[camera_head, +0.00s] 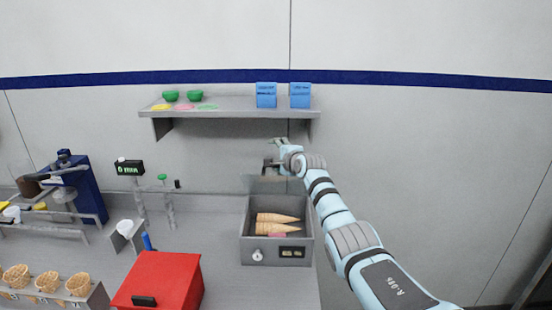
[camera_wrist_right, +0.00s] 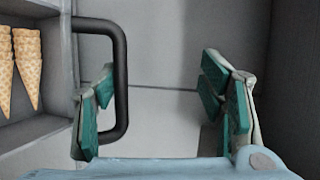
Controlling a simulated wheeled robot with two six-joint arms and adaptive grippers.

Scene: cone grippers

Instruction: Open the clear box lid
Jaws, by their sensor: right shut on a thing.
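The grey box (camera_head: 246,230) stands on the counter with several cones (camera_head: 278,217) inside. Its clear lid (camera_head: 268,185) is faint and appears raised upright behind the box's open top. My right gripper (camera_head: 276,150) is at the top of the lid, well above the box. Cones (camera_wrist_right: 27,70) show at the left there. My left gripper is out of view.
A shelf (camera_head: 230,112) with blue boxes (camera_head: 266,95) and green bowls (camera_head: 170,96) hangs on the wall just above my right gripper. A red box (camera_head: 160,280) stands left of the grey box. A rack of waffle bowls (camera_head: 47,282) is at the front left.

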